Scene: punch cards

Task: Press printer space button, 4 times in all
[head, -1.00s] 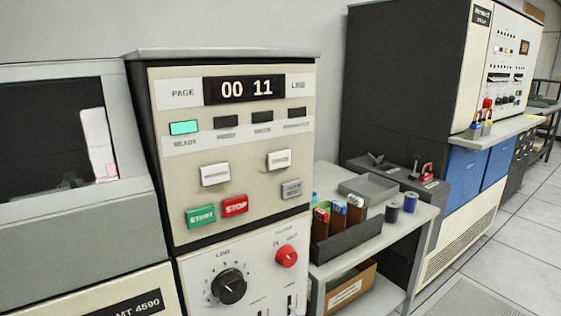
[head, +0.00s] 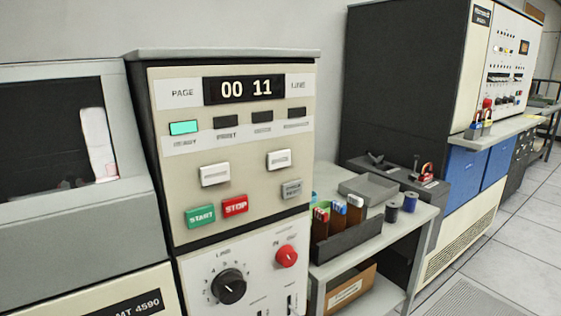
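The printer's control panel (head: 260,185) stands upright in the middle of the head view. Its display (head: 244,90) reads PAGE 00, LINE 11. The READY lamp (head: 184,128) is lit cyan; the other lamps in that row are dark. Two white buttons sit above the others, a left one (head: 215,175) and a right one (head: 279,159); their labels are too blurred to read, so I cannot tell which is the space button. Below are a green START button (head: 200,216), a red STOP button (head: 235,206) and a grey reset button (head: 291,190). Neither gripper shows.
A black LINE knob (head: 229,287) and a red knob (head: 286,256) sit on the lower panel. To the right, a grey side table (head: 408,232) holds a dark box of markers, a tray and spools. A large dark cabinet (head: 405,90) stands behind. Nothing blocks the panel's front.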

